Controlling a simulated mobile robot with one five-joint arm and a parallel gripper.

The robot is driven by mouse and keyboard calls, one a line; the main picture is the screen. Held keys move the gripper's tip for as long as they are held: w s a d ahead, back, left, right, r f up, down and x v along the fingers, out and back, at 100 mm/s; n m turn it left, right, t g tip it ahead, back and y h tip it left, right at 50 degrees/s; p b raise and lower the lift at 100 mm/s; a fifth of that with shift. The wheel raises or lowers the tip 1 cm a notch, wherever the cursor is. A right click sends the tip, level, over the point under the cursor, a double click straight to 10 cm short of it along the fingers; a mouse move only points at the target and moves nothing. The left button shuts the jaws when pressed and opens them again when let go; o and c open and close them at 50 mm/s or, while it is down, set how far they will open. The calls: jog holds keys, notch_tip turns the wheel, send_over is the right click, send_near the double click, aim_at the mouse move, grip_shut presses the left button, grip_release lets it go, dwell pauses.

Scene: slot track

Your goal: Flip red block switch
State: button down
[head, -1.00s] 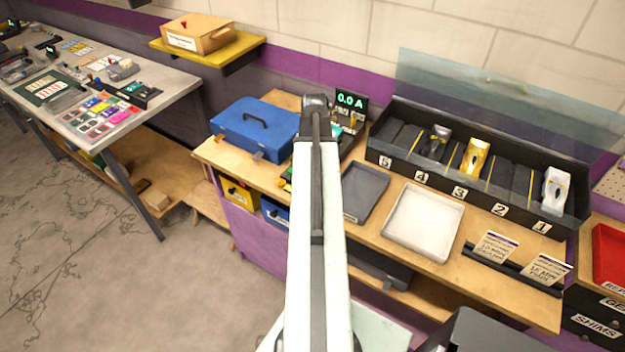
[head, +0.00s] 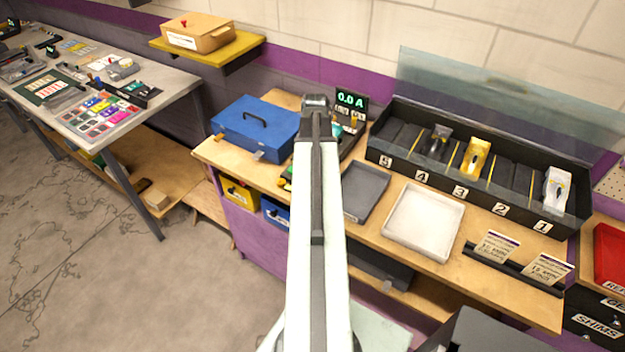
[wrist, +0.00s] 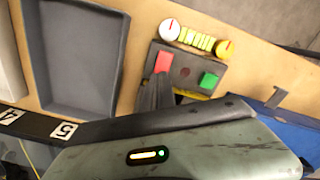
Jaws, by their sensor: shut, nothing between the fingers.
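The red block switch (wrist: 163,61) sits on a dark grey control box (wrist: 184,92) in the wrist view. A green block (wrist: 209,79) is on the same box, with a small dark round spot between them. My gripper (wrist: 157,82) shows as dark, shut fingers just beside the red block, on its lower side in the picture. I cannot tell whether they touch it. Nothing is held. In the head view my arm hides the red block and the fingers.
A blue toolbox (head: 255,130), a grey tray (head: 364,191) and a numbered black rack (head: 400,168) surround the spot. A display (head: 350,100) reads 0.0 A.

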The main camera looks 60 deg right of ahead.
jog(key=shift+f+b, duration=0.65)
jog(key=shift+f, duration=0.05)
notch_tip(320, 180, up, 7)
jog(key=p, duration=0.7)
jog(key=shift+r, duration=0.15)
dwell(0.4)
jog(key=w+a, duration=0.2)
jog(key=w, duration=0.1)
jog(key=w+a+f+n+b, duration=0.1)
jog(key=w+a, duration=0.2)
jog(key=w+a+f+n+b, duration=0.1)
jog(key=w+a, duration=0.2)
jog(key=w, duration=0.1)
jog(key=shift+f, duration=0.15)
jog(key=w+a+f+n+b, duration=0.15)
jog(key=w+a, duration=0.25)
jog(key=a, duration=0.5)
jog(key=w+a+f+n+b, duration=0.1)
jog(key=w+a+n, duration=0.2)
jog(key=w+a, duration=0.35)
jog(key=w+a+f+n+b, duration=0.1)
jog(key=w+a+n, duration=0.1)
jog(key=a, duration=0.8)
jog(key=a+f+n+b, duration=0.1)
jog(key=a+n, duration=0.2)
jog(key=a, duration=1.3)
jog(key=shift+s+a+f, duration=0.25)
jog(key=shift+s+a, duration=0.05)
jog(key=shift+s, duration=0.05)
